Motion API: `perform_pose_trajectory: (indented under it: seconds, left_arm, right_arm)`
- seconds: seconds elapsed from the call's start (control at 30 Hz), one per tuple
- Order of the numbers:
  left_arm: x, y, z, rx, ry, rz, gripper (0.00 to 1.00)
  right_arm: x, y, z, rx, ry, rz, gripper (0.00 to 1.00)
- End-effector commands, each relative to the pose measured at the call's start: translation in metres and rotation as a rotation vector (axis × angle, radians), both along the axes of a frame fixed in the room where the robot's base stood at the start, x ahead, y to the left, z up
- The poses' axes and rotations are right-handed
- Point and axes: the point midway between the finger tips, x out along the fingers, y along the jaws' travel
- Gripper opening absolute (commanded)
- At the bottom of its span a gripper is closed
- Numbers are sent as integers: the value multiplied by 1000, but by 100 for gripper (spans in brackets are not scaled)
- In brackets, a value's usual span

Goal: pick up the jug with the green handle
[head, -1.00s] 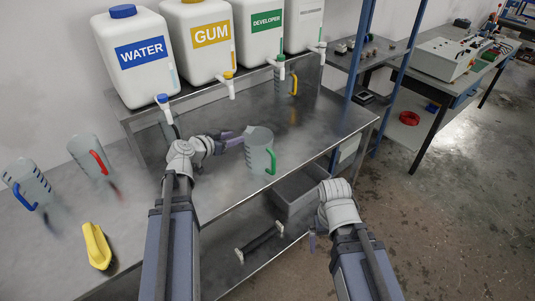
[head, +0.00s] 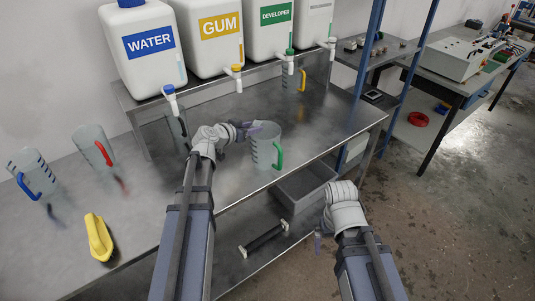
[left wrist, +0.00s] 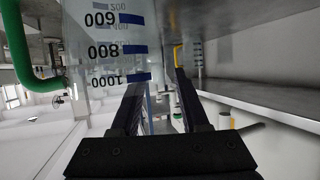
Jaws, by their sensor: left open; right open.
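The clear jug with the green handle (head: 264,150) stands upright near the front edge of the steel bench, its green handle (head: 279,155) facing right. My left gripper (head: 252,126) is open at the jug's upper left rim. In the left wrist view the open fingers (left wrist: 158,95) point at the jug, whose marked wall (left wrist: 105,55) fills the left of the picture beside and partly behind one finger. I cannot tell whether the wall lies between the fingers. The green handle (left wrist: 28,60) shows at far left. My right gripper (head: 318,242) hangs low, open, away from the bench.
Jugs with a red handle (head: 94,150) and a blue handle (head: 32,175) and a yellow object (head: 98,237) are at left. A jug with a yellow handle (head: 293,80) stands at the back under the shelf of canisters (head: 148,45). A grey bin (head: 300,187) sits below.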

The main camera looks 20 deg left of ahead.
Motion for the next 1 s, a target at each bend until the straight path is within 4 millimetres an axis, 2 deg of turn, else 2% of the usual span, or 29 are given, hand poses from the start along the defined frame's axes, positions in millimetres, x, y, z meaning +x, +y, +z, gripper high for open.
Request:
perform_pose_trajectory:
  seconds: [0.07,0.27,0.67,1.0]
  left_arm:
    - [6,-2,-3,0,1,-1,45]
    - [5,-2,-2,0,1,0,44]
    - [5,-2,-2,0,1,0,0]
    - [5,-2,-2,1,1,0,0]
  right_arm:
    - [0,0,-3,0,0,0,99]
    - [0,0,-2,0,0,0,99]
    - [0,0,-2,0,0,0,99]
    - [0,0,-2,0,0,0,99]
